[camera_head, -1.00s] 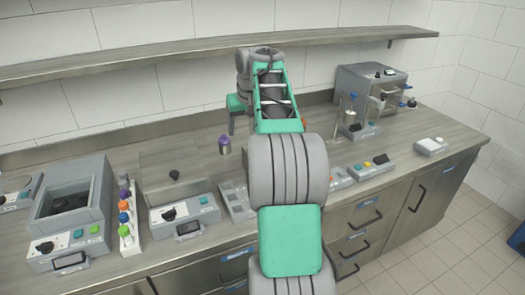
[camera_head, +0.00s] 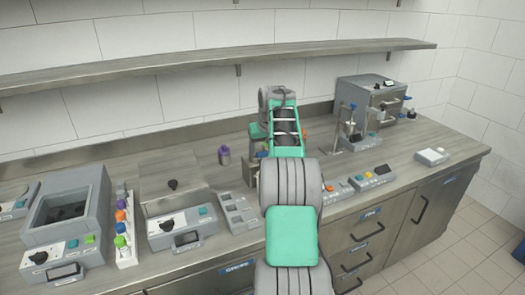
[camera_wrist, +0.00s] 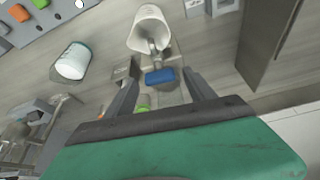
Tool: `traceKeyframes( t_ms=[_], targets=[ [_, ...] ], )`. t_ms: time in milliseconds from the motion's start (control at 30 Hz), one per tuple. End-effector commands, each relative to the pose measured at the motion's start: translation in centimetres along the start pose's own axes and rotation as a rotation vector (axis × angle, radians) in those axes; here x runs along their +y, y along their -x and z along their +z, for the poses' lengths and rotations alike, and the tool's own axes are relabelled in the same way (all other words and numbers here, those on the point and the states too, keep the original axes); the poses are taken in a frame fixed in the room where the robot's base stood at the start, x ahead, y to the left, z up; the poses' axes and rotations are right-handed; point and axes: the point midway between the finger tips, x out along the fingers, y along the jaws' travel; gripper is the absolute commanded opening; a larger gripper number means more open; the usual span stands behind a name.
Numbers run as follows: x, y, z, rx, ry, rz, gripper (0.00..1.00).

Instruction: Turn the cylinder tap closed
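In the wrist view, a blue tap handle (camera_wrist: 160,76) sits on a grey fitting just below a white open-ended cylinder (camera_wrist: 148,28). My gripper (camera_wrist: 162,77) is open, with one finger to each side of the blue handle. There are visible gaps between handle and fingers, and I see no contact. I cannot tell whether the tap is open or closed. In the head view, my arm hides most of this apparatus.
In the wrist view, a second white vessel (camera_wrist: 73,62) stands to the left. A grey machine (camera_head: 368,95) stands at the right.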

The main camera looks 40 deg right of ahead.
Motion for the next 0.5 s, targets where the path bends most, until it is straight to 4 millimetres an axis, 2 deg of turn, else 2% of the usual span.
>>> traceKeyframes(
  t_ms=[67,500],
  targets=[
    [-0.01,0.01,0.01,0.0,0.0,0.0,0.57],
    [-0.01,0.05,0.0,0.0,0.0,0.0,0.21]
  ],
)
